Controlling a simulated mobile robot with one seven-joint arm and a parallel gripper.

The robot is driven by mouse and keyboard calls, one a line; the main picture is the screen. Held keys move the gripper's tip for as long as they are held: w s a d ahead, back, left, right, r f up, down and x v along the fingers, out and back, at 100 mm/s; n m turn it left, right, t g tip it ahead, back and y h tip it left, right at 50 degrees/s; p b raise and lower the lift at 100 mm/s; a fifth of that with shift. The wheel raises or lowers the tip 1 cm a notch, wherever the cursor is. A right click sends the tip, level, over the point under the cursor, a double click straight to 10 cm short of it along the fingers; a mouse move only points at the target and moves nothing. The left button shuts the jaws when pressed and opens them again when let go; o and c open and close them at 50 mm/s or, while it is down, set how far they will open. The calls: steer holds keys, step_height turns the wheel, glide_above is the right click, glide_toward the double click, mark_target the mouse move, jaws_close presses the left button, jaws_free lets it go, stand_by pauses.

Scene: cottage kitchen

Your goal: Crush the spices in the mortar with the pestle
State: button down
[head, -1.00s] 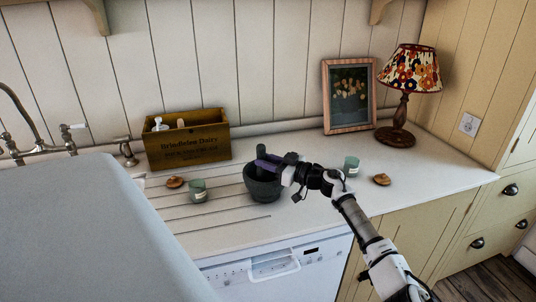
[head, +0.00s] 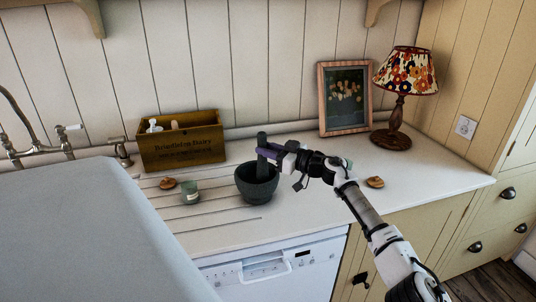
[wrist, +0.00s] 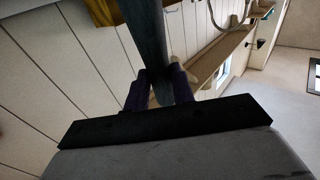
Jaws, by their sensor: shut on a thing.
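The dark grey-green mortar (head: 256,187) stands upright on the white worktop in the middle of the head view. My gripper (head: 267,154), with purple fingers, is just above the mortar and shut on the dark pestle (head: 262,139). The pestle stands close to upright, and its lower part goes down into or just over the mortar's mouth. Its lower end is hidden. In the wrist view the pestle (wrist: 147,30) runs between the fingertips (wrist: 158,88). The spices inside the mortar cannot be made out.
A green glass jar (head: 190,192) and a brown biscuit-like piece (head: 168,183) are left of the mortar. Another piece (head: 375,182) lies right, beside a jar partly hidden by my arm. Behind are a wooden box (head: 181,148), picture frame (head: 345,98) and lamp (head: 404,90).

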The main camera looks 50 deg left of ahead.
mark_target(265, 136)
steer(key=shift+s+r, duration=0.1)
steer(key=shift+r, duration=2)
steer(key=shift+r, duration=2)
